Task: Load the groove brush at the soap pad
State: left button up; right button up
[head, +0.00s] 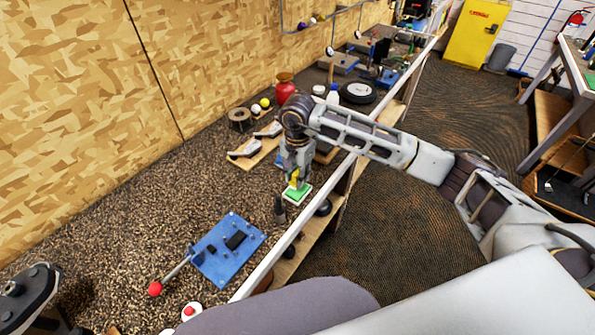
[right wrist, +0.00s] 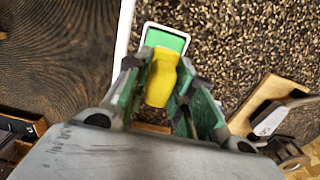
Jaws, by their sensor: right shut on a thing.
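My right gripper (head: 296,172) is shut on the yellow groove brush (head: 293,181), which points down at the soap pad. In the right wrist view the brush (right wrist: 161,78) sits between the two green-lined fingers of my gripper (right wrist: 161,85). The soap pad (head: 297,194) is a green pad in a white square tray near the bench's front edge. It also shows in the right wrist view (right wrist: 168,40), just beyond the brush. I cannot tell whether the brush touches the pad. Dark jointed parts at the lower left (head: 22,297) seem to be my left gripper, cut off by the frame.
A blue plate (head: 229,248) with a red-knobbed lever lies nearer. Behind are a wooden board (head: 250,152) with club heads, a red vase (head: 285,86) and a black wheel (head: 358,92). The bench's left middle is clear.

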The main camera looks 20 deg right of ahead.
jog(key=shift+f, duration=0.95)
jog(key=shift+f+b, duration=0.5)
jog(key=shift+b, duration=0.2)
dwell(0.9)
jog(key=shift+s+f+b, duration=0.15)
jog(key=shift+f+b, duration=0.1)
jog(key=shift+b, duration=0.15)
dwell(3.0)
jog(key=shift+r, duration=0.1)
jog(key=shift+r+p, duration=0.3)
jog(key=shift+r, duration=0.55)
jog(key=shift+r+p, duration=0.8)
jog(key=shift+r, duration=2)
